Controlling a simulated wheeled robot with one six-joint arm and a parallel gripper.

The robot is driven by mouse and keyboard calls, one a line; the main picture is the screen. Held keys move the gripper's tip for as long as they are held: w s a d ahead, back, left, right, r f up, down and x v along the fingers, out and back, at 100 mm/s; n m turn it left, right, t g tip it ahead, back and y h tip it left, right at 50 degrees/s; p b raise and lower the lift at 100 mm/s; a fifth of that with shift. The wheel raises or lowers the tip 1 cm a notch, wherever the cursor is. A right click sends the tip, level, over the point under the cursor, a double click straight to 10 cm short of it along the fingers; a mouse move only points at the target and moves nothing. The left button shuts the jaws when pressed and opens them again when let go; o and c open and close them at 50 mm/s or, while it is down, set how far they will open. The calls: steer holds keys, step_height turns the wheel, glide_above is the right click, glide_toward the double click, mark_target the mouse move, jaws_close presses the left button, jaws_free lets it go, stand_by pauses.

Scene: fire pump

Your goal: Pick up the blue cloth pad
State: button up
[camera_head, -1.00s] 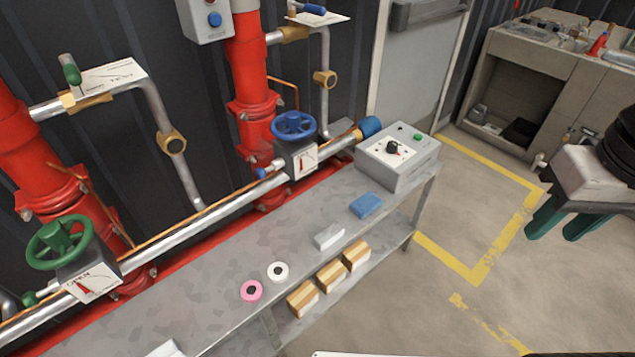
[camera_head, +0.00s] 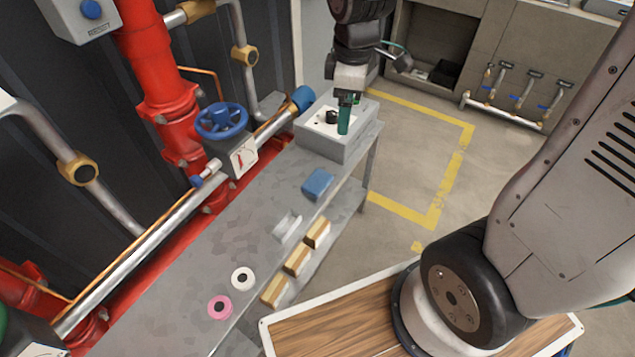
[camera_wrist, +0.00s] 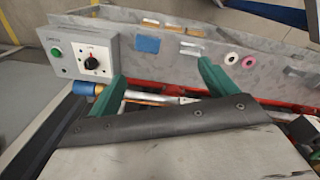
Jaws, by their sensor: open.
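The blue cloth pad (camera_head: 317,184) lies flat on the grey metal bench (camera_head: 225,225), just in front of the grey control box. It also shows in the wrist view (camera_wrist: 148,44), above and between my fingers. My gripper (camera_head: 346,112) is above the control box, behind the pad and apart from it. In the wrist view my gripper (camera_wrist: 158,78) has its two green fingers spread wide with nothing between them.
The control box (camera_head: 343,140) with a black knob stands at the bench's far end. Red pipes and a blue valve wheel (camera_head: 221,121) run along the left. The bench around the pad is clear.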

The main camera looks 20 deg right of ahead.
steer(key=w+f+n, duration=0.4)
steer(key=w+f, duration=0.1)
steer(key=f, duration=0.2)
steer(key=n, duration=0.9)
glide_above(317, 180)
steer(key=shift+g, duration=0.4)
step_height(317, 180, down, 20)
steer(key=shift+f, duration=0.1)
step_height(317, 180, down, 8)
steer(key=shift+r, duration=0.1)
steer(key=shift+c, duration=0.4)
steer(key=c, duration=1)
